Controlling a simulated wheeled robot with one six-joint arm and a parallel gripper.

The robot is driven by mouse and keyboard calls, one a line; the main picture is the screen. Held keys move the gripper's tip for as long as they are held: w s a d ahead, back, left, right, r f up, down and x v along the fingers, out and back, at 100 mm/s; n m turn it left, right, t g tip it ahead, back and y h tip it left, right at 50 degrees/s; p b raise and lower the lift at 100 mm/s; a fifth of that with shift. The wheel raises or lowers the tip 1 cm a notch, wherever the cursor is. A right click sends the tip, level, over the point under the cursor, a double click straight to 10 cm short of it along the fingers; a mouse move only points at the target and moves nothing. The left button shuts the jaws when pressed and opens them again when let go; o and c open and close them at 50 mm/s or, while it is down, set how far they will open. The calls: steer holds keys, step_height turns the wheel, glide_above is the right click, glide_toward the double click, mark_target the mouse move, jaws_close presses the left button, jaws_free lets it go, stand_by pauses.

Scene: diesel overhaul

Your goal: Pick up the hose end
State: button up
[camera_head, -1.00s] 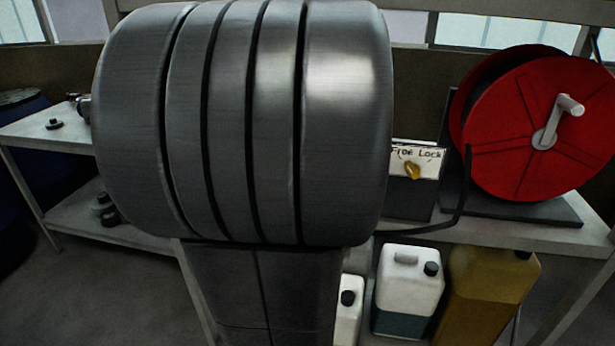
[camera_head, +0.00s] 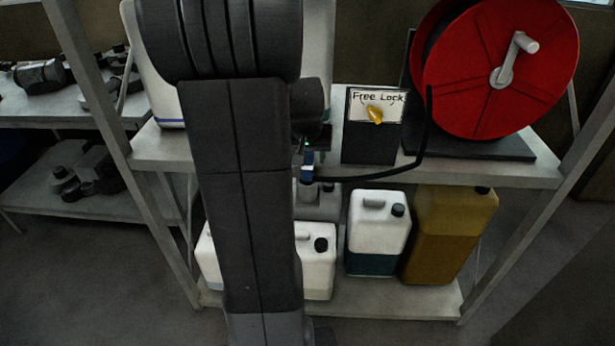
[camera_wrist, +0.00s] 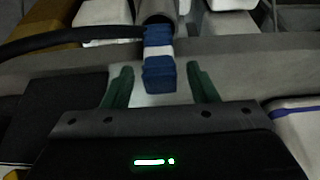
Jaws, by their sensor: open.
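The hose end (camera_wrist: 158,62) is a blue piece with a white band. In the wrist view it lies between the two green fingers of my gripper (camera_wrist: 160,70), with a finger on each side. The fingers are apart and a gap shows on both sides of it. The black hose (camera_wrist: 70,43) runs off to the left there. In the head view the hose end (camera_head: 308,172) shows small and blue at the shelf's front edge, beside my arm. The black hose (camera_head: 385,172) leads from it to the red reel (camera_head: 480,95). My arm hides most of the gripper there.
A box labelled "Free Lock" (camera_head: 370,135) with a yellow knob stands beside the reel on the shelf (camera_head: 470,172). Below are a white jug with teal liquid (camera_head: 378,230), a yellow jug (camera_head: 448,235) and other white jugs. A second shelf unit (camera_head: 80,113) is at left.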

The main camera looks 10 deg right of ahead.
steer(key=shift+x, duration=1.2)
steer(key=shift+c, duration=0.4)
jaws_close()
steer(key=shift+r, duration=0.1)
step_height(320, 180, up, 10)
steer(key=shift+f, duration=0.1)
step_height(320, 180, up, 8)
steer(key=p, duration=0.5)
steer(key=shift+f, duration=0.2)
